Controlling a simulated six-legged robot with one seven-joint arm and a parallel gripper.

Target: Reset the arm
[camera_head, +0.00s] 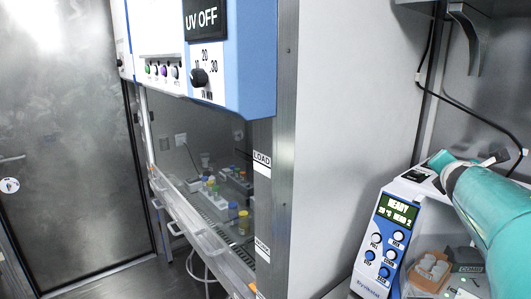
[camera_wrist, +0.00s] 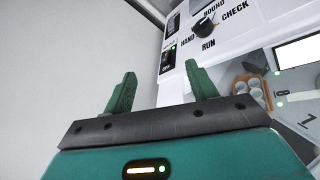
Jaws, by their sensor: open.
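My gripper (camera_wrist: 160,88) shows in the wrist view with its two green fingers spread apart and nothing between them. It is in front of a pale wall and the white side of a device with a dial. In the head view my teal arm (camera_head: 492,205) reaches in from the right edge, above and beside a small device with a READY screen. The fingers cannot be made out clearly in the head view.
A device with a green READY screen (camera_head: 399,211) stands at the lower right, close to my arm. A tube holder (camera_head: 432,268) sits beside it. A glass-fronted cabinet (camera_head: 205,190) with several small tubes and bottles is at the centre left. A metal door (camera_head: 70,140) is at the far left.

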